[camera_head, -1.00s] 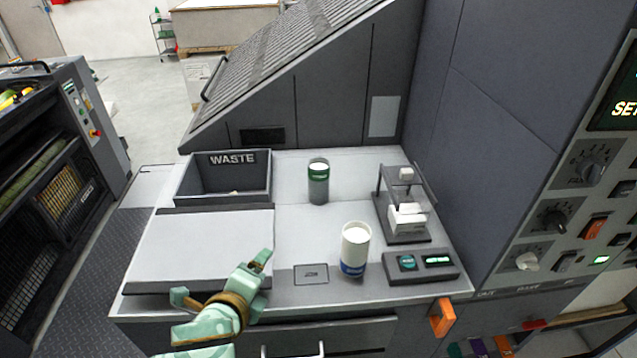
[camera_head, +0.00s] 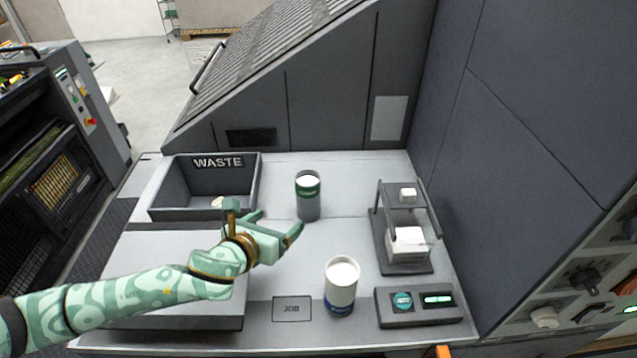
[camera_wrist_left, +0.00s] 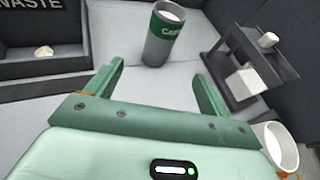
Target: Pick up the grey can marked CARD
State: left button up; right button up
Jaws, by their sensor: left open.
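The grey can (camera_head: 308,208) has a green band and a white top and stands upright on the counter, right of the waste bin. It also shows in the left wrist view (camera_wrist_left: 158,47), with part of the word CARD readable on its band. My left gripper (camera_head: 278,222) is open and empty, just in front of the can and a little to its left in the head view. In the wrist view the can stands beyond the two fingertips, between their lines and apart from both. My right gripper is not in view.
A white can with a blue base (camera_head: 341,293) stands at the front, beside a JOB plate (camera_head: 292,309). A small press-like stand (camera_head: 385,246) and a button box (camera_head: 419,318) are at right. The WASTE bin (camera_head: 157,196) is at back left, with a pale scrap inside.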

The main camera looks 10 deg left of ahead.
aim_at(303, 204)
pick_arm(q)
jog(key=shift+m, duration=0.5)
jog(key=x, duration=0.2)
jog(key=b+x, duration=0.1)
jog(key=x, duration=0.2)
jog(key=b+x, duration=0.1)
jog(key=x, duration=0.2)
jog(key=shift+w+a, duration=0.25)
jog(key=shift+w, duration=0.05)
jog(key=b+x, duration=0.1)
jog(key=x, duration=0.2)
jog(key=shift+r, duration=0.1)
jog(key=shift+w, duration=0.15)
jog(key=shift+w+d+f, duration=0.1)
jog(key=shift+w+f, duration=0.1)
jog(key=shift+f, duration=0.05)
jog(key=x, duration=0.1)
jog(key=b+x, duration=0.2)
jog(key=x, duration=0.1)
jog(key=shift+s+d+f, duration=0.2)
jog(key=shift+d+f, duration=0.05)
jog(key=shift+f, duration=0.1)
jog(key=shift+w+f, duration=0.1)
jog(key=shift+w, duration=0.25)
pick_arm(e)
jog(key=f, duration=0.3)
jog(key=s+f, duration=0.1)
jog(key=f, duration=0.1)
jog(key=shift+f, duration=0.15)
